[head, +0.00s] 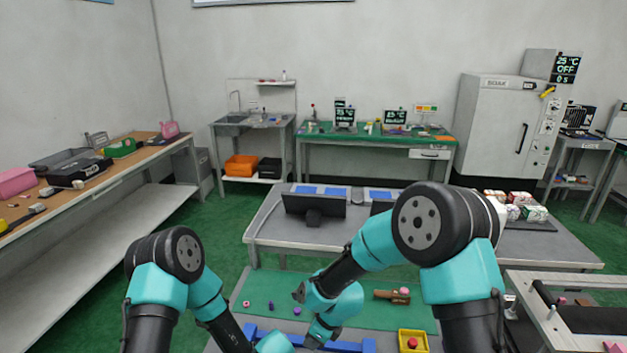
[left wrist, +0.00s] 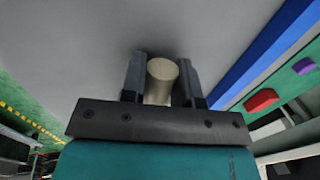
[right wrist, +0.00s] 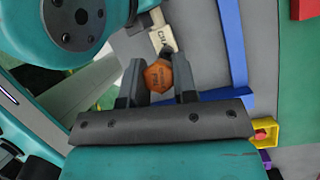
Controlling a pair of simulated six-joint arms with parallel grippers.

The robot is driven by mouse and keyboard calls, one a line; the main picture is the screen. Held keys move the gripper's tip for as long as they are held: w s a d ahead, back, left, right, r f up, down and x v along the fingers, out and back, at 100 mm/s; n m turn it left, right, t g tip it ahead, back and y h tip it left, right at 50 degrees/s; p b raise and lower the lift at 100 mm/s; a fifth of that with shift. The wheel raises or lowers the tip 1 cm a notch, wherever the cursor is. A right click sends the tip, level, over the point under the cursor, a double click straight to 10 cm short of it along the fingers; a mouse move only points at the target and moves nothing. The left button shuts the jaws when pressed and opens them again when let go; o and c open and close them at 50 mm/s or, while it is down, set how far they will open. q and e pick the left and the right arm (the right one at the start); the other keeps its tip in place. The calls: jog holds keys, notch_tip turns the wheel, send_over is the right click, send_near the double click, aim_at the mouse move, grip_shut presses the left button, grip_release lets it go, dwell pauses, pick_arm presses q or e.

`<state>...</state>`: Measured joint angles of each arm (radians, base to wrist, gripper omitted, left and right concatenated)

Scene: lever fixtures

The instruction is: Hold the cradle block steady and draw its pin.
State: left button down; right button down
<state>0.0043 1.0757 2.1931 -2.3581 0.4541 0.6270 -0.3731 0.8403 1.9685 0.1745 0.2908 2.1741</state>
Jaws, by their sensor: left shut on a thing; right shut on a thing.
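The pin (right wrist: 158,76) shows in the right wrist view as an orange, faceted end with dark lettering. My right gripper (right wrist: 157,88) is shut on it. The pale cradle block (right wrist: 160,38), with partly hidden lettering, shows just past the pin; how far the pin sits in it cannot be told. In the left wrist view my left gripper (left wrist: 161,90) is shut on a pale, round-ended piece (left wrist: 161,80), which looks like part of the cradle block. In the head view my right gripper (head: 313,342) is low at the bottom edge. The block is hidden there.
A green mat (head: 262,290) carries a brown piece (head: 385,295) and small coloured parts. A blue rail (head: 357,346) lies along the front. A yellow box (head: 413,334) with a red piece stands to the right. A dark monitor (head: 313,205) stands on the bench behind.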

pick_arm(q)
jog(key=c, duration=0.8)
grip_release()
jog(key=shift+r, duration=0.15)
jog(key=r, duration=0.4)
jog(key=s+r, duration=0.1)
jog(key=r, duration=0.2)
jog(key=s+r, duration=0.1)
jog(key=r, duration=0.3)
jog(key=shift+s+a+r, duration=0.15)
jog(key=shift+r, duration=0.15)
